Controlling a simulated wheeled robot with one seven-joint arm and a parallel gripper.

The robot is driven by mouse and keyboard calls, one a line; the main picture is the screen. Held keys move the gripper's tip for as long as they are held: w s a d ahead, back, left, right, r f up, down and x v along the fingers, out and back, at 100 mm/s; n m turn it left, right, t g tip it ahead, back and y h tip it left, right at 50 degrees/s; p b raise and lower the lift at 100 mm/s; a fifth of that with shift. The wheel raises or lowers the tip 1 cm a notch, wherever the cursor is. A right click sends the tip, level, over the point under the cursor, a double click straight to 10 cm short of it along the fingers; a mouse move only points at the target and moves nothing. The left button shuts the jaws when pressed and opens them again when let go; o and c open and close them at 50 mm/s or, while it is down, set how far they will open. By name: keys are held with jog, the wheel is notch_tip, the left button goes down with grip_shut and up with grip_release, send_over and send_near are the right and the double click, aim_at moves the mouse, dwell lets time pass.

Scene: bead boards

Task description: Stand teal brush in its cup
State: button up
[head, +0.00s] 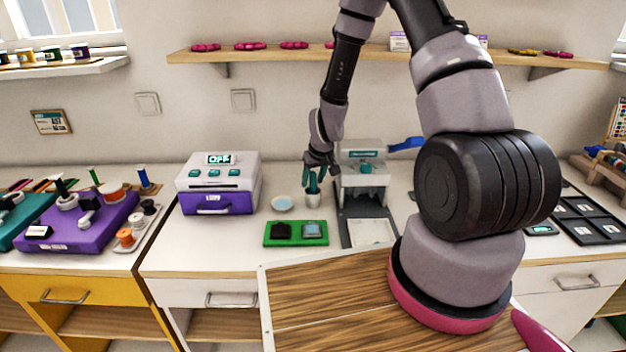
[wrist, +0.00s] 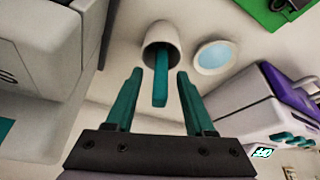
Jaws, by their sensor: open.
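The teal brush (wrist: 160,80) stands in a small white cup (wrist: 168,38), its handle sticking out of the mouth towards my gripper. In the head view the cup (head: 313,201) is on the counter, and the teal brush (head: 313,184) shows just above it, partly hidden by the fingers. My gripper (wrist: 158,88) has its teal fingers apart, one on each side of the handle, with a gap on both sides. In the head view my gripper (head: 312,180) is right above the cup. The brush's lower end is hidden inside the cup.
A small bowl (head: 281,204) with pale blue contents is left of the cup. A white and purple machine (head: 218,182) stands further left. A grey-white press (head: 363,180) stands close on the right. A green tray (head: 296,241) lies in front.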

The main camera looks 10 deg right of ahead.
jog(key=v, duration=1)
jog(key=shift+r, duration=0.4)
jog(key=shift+s, duration=0.15)
jog(key=s+d+r+m+t+y, duration=0.1)
jog(key=s+r+m, duration=0.15)
jog(key=r, duration=0.85)
jog(key=s+d+r+m+t, duration=0.1)
jog(key=s+r, duration=0.3)
jog(key=r, duration=0.7)
jog(key=s+d+r+m, duration=0.3)
jog(key=s+r, duration=0.7)
jog(key=s, duration=0.5)
jog(key=shift+s+r+t, duration=0.3)
jog(key=shift+r+t, duration=0.05)
jog(key=shift+t, duration=0.05)
